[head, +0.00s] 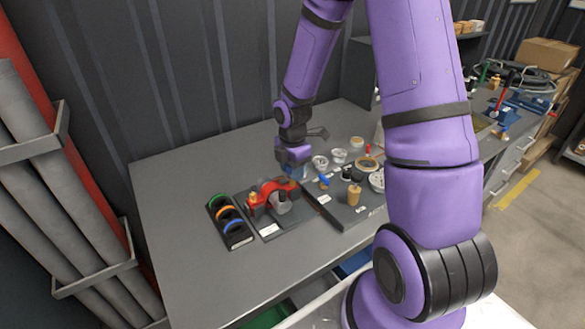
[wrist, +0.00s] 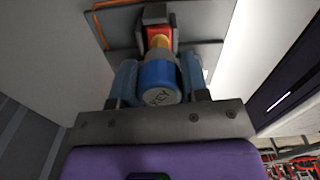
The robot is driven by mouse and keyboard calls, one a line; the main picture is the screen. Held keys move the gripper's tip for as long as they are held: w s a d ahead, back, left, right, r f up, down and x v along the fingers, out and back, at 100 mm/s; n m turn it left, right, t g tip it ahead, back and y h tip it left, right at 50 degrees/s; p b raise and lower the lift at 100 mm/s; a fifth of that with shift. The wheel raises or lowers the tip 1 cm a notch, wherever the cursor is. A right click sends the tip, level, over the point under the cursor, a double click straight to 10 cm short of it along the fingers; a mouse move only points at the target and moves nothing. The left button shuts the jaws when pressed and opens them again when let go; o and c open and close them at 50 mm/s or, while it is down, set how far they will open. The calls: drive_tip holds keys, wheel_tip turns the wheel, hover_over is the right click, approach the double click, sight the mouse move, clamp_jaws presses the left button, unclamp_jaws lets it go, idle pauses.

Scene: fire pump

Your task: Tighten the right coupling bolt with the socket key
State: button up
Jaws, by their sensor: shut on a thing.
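In the wrist view my gripper (wrist: 160,66) has two blue fingers shut on the socket key (wrist: 158,82), a blue cylinder marked KEY on its end. The key points at a yellow-orange bolt (wrist: 159,42) on a red part of the coupling. I cannot tell whether the socket is seated on the bolt. In the head view the red arched coupling (head: 271,186) stands on a dark plate, with a yellow bolt (head: 253,198) at its left end. My gripper (head: 299,171) is at its right end and hides the right bolt.
A dark rack with green, orange and blue rings (head: 228,222) stands left of the coupling. To the right, a dark tray (head: 338,212) holds small bowls, a cork-coloured cylinder (head: 354,194) and other small parts. The grey table (head: 175,215) is clear at left.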

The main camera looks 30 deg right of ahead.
drive_tip(key=shift+f, duration=1.1)
idle(1.0)
drive_tip(key=m, duration=0.3)
drive_tip(key=shift+m, duration=0.8)
drive_tip(key=m, duration=0.3)
drive_tip(key=shift+r+n, duration=0.1)
drive_tip(key=shift+n, duration=0.4)
drive_tip(key=shift+r, duration=2.15)
